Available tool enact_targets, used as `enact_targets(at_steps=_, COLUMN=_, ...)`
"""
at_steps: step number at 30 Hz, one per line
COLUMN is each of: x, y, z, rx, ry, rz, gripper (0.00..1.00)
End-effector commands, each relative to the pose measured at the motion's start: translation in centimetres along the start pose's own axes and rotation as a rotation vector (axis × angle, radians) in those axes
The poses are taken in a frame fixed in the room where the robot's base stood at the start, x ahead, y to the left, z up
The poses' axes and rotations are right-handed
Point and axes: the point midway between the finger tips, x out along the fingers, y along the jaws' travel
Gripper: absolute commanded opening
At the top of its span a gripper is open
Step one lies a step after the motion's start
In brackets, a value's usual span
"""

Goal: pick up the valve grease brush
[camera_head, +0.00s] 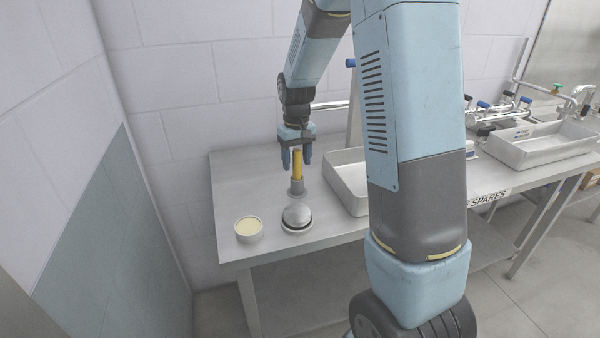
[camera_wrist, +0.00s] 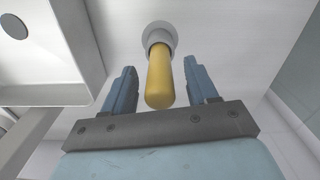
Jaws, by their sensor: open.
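The valve grease brush has a yellow handle (camera_head: 297,165) and stands upright in a grey holder (camera_head: 296,188) on the steel bench. Its bristle end is hidden in the holder. In the wrist view the yellow handle (camera_wrist: 159,78) points toward the camera, with the round grey holder (camera_wrist: 160,36) behind it. My gripper (camera_head: 297,160) is open, with its blue fingers pointing down just behind or around the handle in the head view. In the wrist view the handle lies between the two fingers (camera_wrist: 162,88), with a gap on each side and no contact seen.
A tub of pale grease (camera_head: 248,229) and a domed metal piece (camera_head: 296,215) stand near the bench's (camera_head: 232,192) front edge. A steel tray (camera_head: 346,184) lies right of the brush. A wall is at the left.

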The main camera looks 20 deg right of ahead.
Motion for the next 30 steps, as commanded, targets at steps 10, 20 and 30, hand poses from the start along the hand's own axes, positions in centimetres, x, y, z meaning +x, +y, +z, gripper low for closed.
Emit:
enact_targets(at_steps=10, x=2.6, y=0.0, z=0.1, rx=0.002, ry=0.001, rz=0.0, gripper=0.58)
enact_targets(at_steps=20, x=2.6, y=0.0, z=0.1, rx=0.002, ry=0.001, rz=0.0, gripper=0.41)
enact_targets(at_steps=30, x=2.6, y=0.1, z=0.1, rx=0.002, ry=0.001, rz=0.0, gripper=0.08)
